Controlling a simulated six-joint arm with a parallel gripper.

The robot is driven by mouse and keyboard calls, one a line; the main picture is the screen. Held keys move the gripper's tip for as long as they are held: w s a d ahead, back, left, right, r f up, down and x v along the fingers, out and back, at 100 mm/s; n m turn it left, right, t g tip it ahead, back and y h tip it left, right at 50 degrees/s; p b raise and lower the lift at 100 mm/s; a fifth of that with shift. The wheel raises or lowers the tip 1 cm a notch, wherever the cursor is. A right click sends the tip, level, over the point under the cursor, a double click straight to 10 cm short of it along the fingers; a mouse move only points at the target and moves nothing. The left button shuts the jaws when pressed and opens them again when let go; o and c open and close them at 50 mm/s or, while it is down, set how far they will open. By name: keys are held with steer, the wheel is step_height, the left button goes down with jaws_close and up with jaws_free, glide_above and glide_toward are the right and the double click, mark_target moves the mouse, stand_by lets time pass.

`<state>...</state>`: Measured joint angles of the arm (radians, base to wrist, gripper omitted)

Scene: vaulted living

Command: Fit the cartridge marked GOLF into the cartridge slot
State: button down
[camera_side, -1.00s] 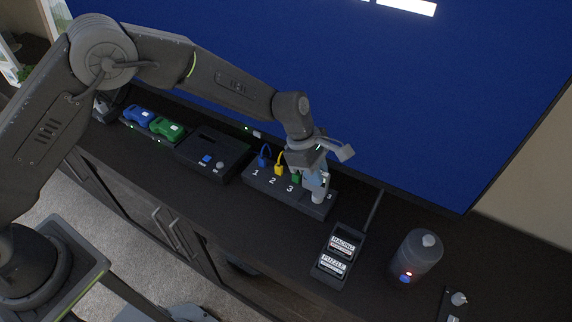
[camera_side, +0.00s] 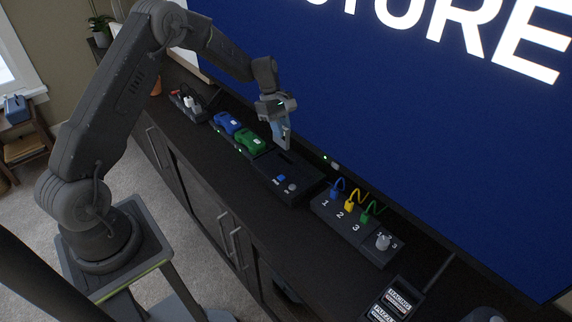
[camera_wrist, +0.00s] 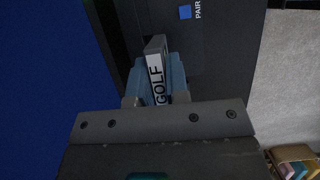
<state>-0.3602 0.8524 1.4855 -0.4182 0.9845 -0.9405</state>
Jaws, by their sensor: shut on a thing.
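The cartridge marked GOLF (camera_wrist: 155,72) is a dark grey piece with a white label, seen in the wrist view. My gripper (camera_wrist: 158,84) is shut on it, with a blue finger on each side. In the side view my gripper (camera_side: 283,136) points down over the back of the black console (camera_side: 287,183), where a dark slot (camera_side: 284,157) lies in the top. I cannot tell whether the cartridge's lower end touches the slot; the cartridge and fingers hide it in the wrist view.
Blue (camera_side: 227,122) and green (camera_side: 250,140) controllers sit left of the console. A numbered box (camera_side: 339,222) with coloured cables and a knob stands to the right, then a rack (camera_side: 404,296) with RACING and PUZZLE cartridges. The large screen (camera_side: 420,140) rises close behind.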

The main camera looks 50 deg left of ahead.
mark_target(285, 139)
steer(key=s+a, duration=0.4)
steer(key=a, duration=0.6)
steer(key=shift+w+d+f, duration=1.15)
steer(key=shift+d+f, duration=0.3)
steer(key=shift+f, duration=0.3)
steer(key=shift+w+d+f, duration=1.2)
steer(key=shift+d+f, duration=0.2)
steer(key=shift+f, duration=0.35)
steer(key=shift+w+d+f, duration=1.15)
steer(key=shift+d+f, duration=0.3)
steer(key=shift+f, duration=0.3)
steer(key=shift+f, duration=0.1)
steer(key=c, duration=1.1)
jaws_free()
